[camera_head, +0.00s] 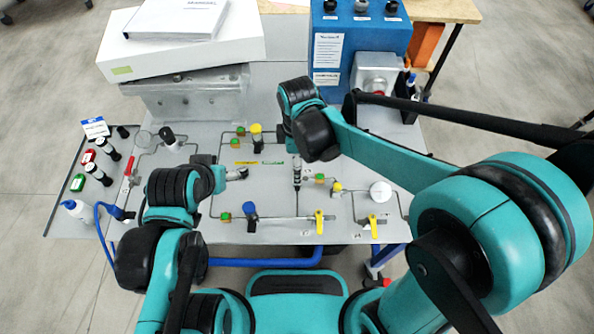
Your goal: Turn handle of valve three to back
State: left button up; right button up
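No valve carries a readable number, so I cannot tell which is valve three. The panel (275,230) has a yellow handle (319,222) at its front edge and another yellow handle (374,226) to the right, both pointing roughly front to back. A red handle (126,185) stands at the left, and a blue knob (250,210) sits left of the yellow handles.
A dark-and-silver fitting (297,172) stands mid-panel. A yellow-topped knob (256,133) is at the back. A blue box (358,40) and a white box (180,45) stand behind the panel. The front-centre edge is clear.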

notch_tip(320, 180, down, 8)
jog(key=b, duration=0.3)
jog(key=shift+r, duration=0.1)
jog(key=c, duration=1.2)
